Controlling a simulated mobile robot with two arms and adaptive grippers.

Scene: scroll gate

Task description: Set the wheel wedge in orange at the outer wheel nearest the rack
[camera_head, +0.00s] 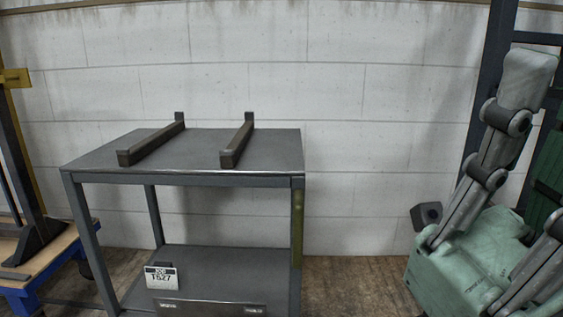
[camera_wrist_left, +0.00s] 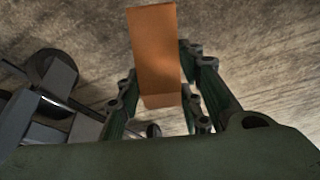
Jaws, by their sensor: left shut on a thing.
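My left gripper (camera_wrist_left: 158,80) shows in the left wrist view, its fingers on both sides of the orange wedge (camera_wrist_left: 155,40). It is shut on the wedge, which points away from the palm over a brown, streaked floor. A dark round part with grey plates (camera_wrist_left: 55,72), perhaps a wheel, is at the left of that view, apart from the wedge. The head view shows neither the wedge nor my left gripper. I cannot make out my right gripper in either view.
In the head view a grey two-level table (camera_head: 225,180) with two dark rails (camera_head: 238,142) stands before a white block wall (camera_head: 350,100). A sign (camera_head: 160,277) is on its lower shelf. A blue-framed cart (camera_head: 45,275) is at left, a dark tall frame (camera_head: 485,75) at right.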

